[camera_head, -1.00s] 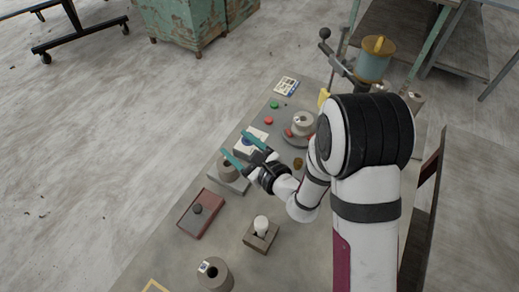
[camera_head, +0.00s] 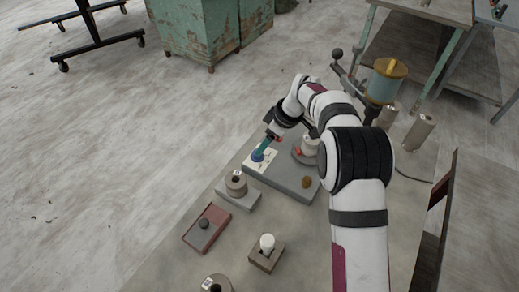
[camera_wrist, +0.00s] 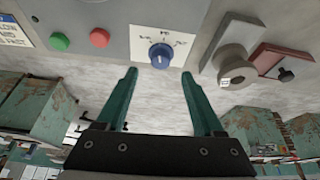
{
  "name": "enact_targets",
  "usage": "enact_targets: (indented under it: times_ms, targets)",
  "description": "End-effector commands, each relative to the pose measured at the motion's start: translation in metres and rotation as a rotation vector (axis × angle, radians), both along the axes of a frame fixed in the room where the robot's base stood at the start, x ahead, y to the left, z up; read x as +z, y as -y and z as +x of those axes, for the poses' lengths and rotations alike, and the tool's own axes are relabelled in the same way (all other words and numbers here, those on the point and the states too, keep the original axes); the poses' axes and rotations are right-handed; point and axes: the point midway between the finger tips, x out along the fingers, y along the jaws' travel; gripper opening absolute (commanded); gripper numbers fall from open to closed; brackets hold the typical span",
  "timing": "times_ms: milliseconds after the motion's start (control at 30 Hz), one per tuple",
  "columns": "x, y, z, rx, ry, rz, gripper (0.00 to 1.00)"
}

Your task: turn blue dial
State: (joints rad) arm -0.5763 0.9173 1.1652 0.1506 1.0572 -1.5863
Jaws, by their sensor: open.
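The blue dial (camera_wrist: 161,55) sits on a white label plate (camera_wrist: 185,38) with markings around it, on a grey control panel (camera_wrist: 85,12). A light pointer line shows on the dial. In the head view the dial (camera_head: 257,156) is at the panel's left end, partly covered by the fingers. My gripper (camera_wrist: 158,72) is open and empty, with its teal fingertips either side of the dial's near edge in the wrist view. In the head view my gripper (camera_head: 263,148) points down at the dial. I cannot tell whether the fingers touch it.
A green button (camera_wrist: 59,41) and a red button (camera_wrist: 100,38) sit beside the plate. A brown knob (camera_head: 307,182) is on the panel.

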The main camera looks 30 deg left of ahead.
Motion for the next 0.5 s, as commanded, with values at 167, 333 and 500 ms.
enact_targets:
  times_ms: [167, 333, 500]
  targets:
    - [-0.036, -0.015, -0.001, -0.001, -0.003, -0.001, 0.69]
    - [-0.051, -0.021, -0.002, -0.001, -0.002, 0.0, 0.69]
    - [-0.053, -0.022, -0.002, -0.003, -0.001, 0.001, 0.69]
